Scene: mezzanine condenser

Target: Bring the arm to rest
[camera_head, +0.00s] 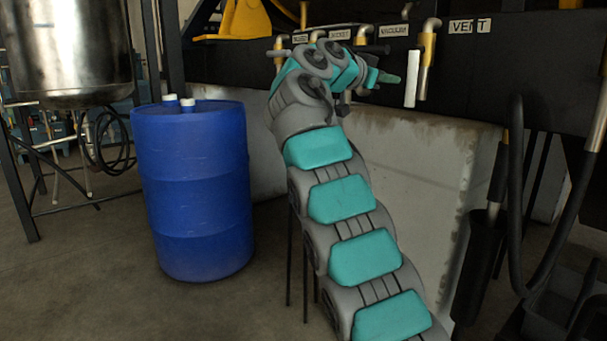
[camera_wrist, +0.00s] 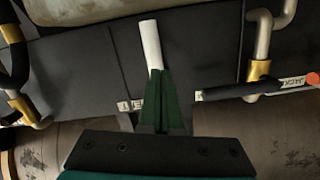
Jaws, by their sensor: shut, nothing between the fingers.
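My arm reaches up and forward in the head view, a chain of grey and teal segments. My gripper (camera_head: 389,78) is at its end, pointing right in front of the dark panel (camera_head: 470,72). In the wrist view the green fingers of my gripper (camera_wrist: 165,72) lie close together, with nothing between them. A white strip (camera_wrist: 150,45) shows just past the fingertips; it hangs upright in front of the panel in the head view (camera_head: 411,79). I cannot tell whether the fingertips touch it.
A blue drum (camera_head: 195,190) stands on the floor at left, beside a metal tank (camera_head: 72,50) on a frame. Yellow-sleeved pipes (camera_head: 426,60), a VENT label (camera_head: 469,26) and black hoses (camera_head: 517,200) crowd the panel side. A concrete block (camera_head: 430,190) stands below the panel.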

